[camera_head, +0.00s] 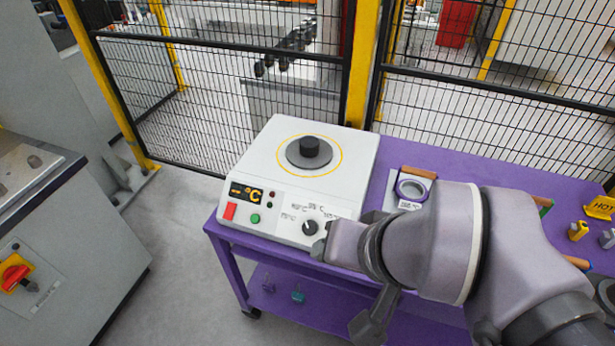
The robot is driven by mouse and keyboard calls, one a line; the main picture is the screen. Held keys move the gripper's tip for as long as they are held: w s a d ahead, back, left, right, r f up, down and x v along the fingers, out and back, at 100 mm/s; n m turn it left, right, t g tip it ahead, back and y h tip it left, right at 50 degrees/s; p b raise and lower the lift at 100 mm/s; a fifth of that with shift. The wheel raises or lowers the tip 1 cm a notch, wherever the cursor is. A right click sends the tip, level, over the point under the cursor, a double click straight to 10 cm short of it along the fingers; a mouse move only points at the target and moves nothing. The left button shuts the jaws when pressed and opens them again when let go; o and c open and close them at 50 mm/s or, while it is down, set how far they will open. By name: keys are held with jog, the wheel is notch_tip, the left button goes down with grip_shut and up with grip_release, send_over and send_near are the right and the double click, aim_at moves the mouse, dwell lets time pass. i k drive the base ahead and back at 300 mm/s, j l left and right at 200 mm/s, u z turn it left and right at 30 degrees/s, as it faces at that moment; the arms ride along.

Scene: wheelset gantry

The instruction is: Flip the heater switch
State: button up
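The heater (250,165) is a white box with a dark round plate and a black cylinder on top, standing on the left end of a purple table. Its sloped front panel faces me. My gripper's fingers cannot be made out clearly.
The purple table (460,160) holds a ring-shaped item (411,188) and a yellow HOT sign (601,207). A black mesh fence with yellow posts stands behind. A grey cabinet with a red rotary switch (14,276) is at left. Open floor lies between cabinet and table.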

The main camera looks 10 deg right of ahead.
aim_at(229, 209)
jog(key=i+j+z, duration=0.1)
jog(key=i+j, duration=0.15)
jog(key=i+j+z, duration=0.1)
jog(key=j, duration=0.4)
jog(key=i+j+z, duration=0.15)
jog(key=i+j, duration=0.15)
jog(key=j, duration=0.1)
